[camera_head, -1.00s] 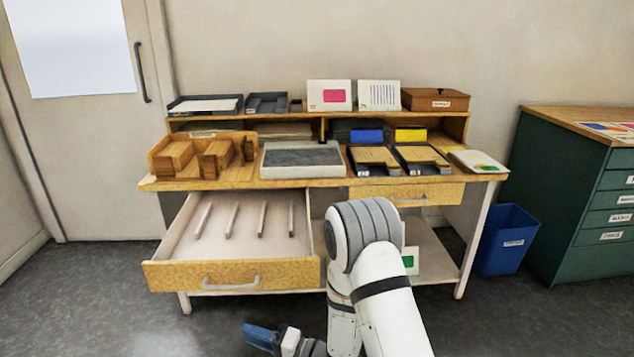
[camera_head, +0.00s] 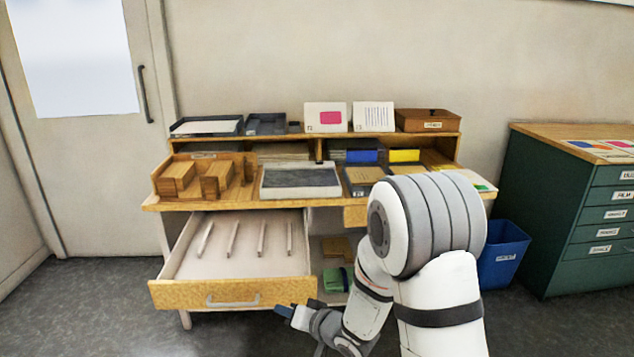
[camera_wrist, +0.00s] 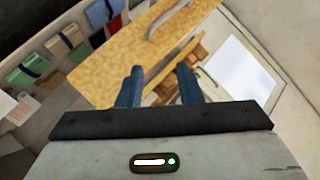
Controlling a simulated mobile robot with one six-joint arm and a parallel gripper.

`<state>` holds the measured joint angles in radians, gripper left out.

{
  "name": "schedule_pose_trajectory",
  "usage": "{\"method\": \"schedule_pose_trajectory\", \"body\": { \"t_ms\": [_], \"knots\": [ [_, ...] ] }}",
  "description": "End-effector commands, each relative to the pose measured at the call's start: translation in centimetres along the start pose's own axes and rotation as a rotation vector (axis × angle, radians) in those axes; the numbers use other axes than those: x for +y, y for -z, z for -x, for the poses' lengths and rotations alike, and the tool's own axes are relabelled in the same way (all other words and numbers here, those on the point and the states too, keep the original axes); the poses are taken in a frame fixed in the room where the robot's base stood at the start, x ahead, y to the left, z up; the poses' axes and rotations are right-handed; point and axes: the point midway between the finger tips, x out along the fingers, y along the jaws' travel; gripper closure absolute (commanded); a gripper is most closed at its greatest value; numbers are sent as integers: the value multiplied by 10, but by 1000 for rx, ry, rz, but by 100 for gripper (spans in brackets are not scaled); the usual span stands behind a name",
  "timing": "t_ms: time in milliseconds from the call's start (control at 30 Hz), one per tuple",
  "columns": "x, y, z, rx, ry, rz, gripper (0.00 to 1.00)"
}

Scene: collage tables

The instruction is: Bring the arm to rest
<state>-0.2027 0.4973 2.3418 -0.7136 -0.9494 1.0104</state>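My gripper (camera_head: 283,310) shows in the head view low in front of the desk, just in front of the right end of the open drawer's front. In the wrist view its two blue fingers (camera_wrist: 160,88) stand apart with nothing between them, so it is open and empty. My arm is folded in front of the right half of the desk and hides part of it. The open drawer (camera_head: 232,293) has a wooden front with a pale handle and several thin dividers inside. Its front also shows in the wrist view (camera_wrist: 115,70), beyond the fingers.
The desk (camera_head: 265,205) holds wooden blocks (camera_head: 205,178), a grey pad (camera_head: 300,180) and trays. A blue bin (camera_head: 503,255) and a green cabinet (camera_head: 560,220) stand at the right. Green and tan items (camera_head: 335,278) lie on the lower shelf. Floor at the left is clear.

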Motion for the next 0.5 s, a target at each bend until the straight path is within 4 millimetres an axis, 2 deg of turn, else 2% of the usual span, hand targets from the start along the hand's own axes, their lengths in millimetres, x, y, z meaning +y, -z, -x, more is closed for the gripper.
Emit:
{"method": "schedule_pose_trajectory", "body": {
  "t_ms": [33, 100, 167, 200, 333, 500],
  "knots": [
    [-7, 30, 21, 21, -81, 49, 67],
    [-3, 58, 48, 29, -217, 113, 67],
    [-1, 78, 75, 24, -329, 153, 67],
    [0, 90, 94, 14, -401, 174, 67],
    [-3, 115, 162, -47, -610, 210, 67],
    [-25, 123, 256, -193, -808, 196, 67]
  ]
}}
